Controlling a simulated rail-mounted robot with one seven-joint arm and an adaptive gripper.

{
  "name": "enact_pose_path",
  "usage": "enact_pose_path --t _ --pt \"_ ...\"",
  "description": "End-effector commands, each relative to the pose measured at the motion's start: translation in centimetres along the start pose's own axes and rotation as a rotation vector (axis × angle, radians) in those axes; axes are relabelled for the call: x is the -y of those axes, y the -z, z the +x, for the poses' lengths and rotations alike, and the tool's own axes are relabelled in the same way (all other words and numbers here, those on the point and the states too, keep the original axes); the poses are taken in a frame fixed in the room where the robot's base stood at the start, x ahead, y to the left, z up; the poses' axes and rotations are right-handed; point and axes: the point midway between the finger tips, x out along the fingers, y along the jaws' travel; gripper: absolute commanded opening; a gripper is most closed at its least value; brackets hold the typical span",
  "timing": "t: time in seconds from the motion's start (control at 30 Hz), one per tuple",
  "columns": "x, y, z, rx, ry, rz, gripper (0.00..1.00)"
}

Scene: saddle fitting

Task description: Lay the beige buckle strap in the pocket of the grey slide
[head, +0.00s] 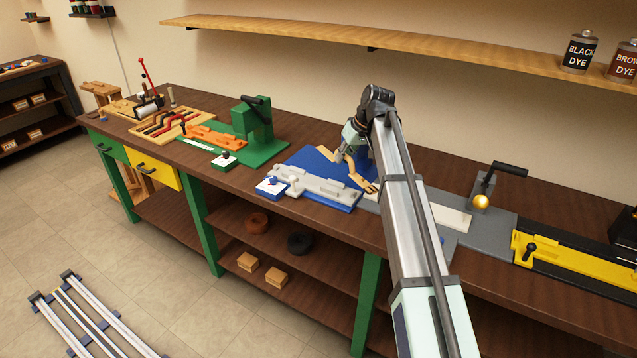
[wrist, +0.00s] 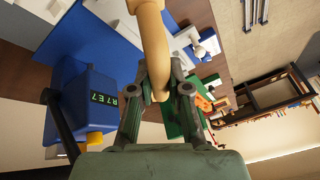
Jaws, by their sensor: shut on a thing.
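The beige buckle strap (head: 355,172) is held by my gripper (head: 342,157) above the blue station. In the wrist view the beige strap (wrist: 152,38) runs up from between the fingertips of my gripper (wrist: 158,92), which are shut on it. The strap slants in the head view, and its lower right end has dark parts. The grey slide (head: 318,188) lies along the front of the blue base (head: 312,160), below and left of the strap. Its raised details are small, and I cannot make out the pocket clearly.
A blue machine with a green display (wrist: 85,98) stands close to my gripper in the wrist view. A green station with an orange slide (head: 208,137) is further left, and a yellow slide (head: 565,262) is at right.

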Motion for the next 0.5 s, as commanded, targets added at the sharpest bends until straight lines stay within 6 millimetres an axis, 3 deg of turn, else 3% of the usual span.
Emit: enact_pose_path --t 0.03,0.2,0.33,0.5 --pt "0.2 3.6 0.1 0.010 0.019 -0.049 0.00" --pt "2.3 10.2 0.3 0.046 0.087 -0.222 0.00" --pt "3.4 13.6 0.3 0.067 0.133 -0.341 0.00" --pt "4.2 15.8 0.4 0.082 0.175 -0.447 0.00"
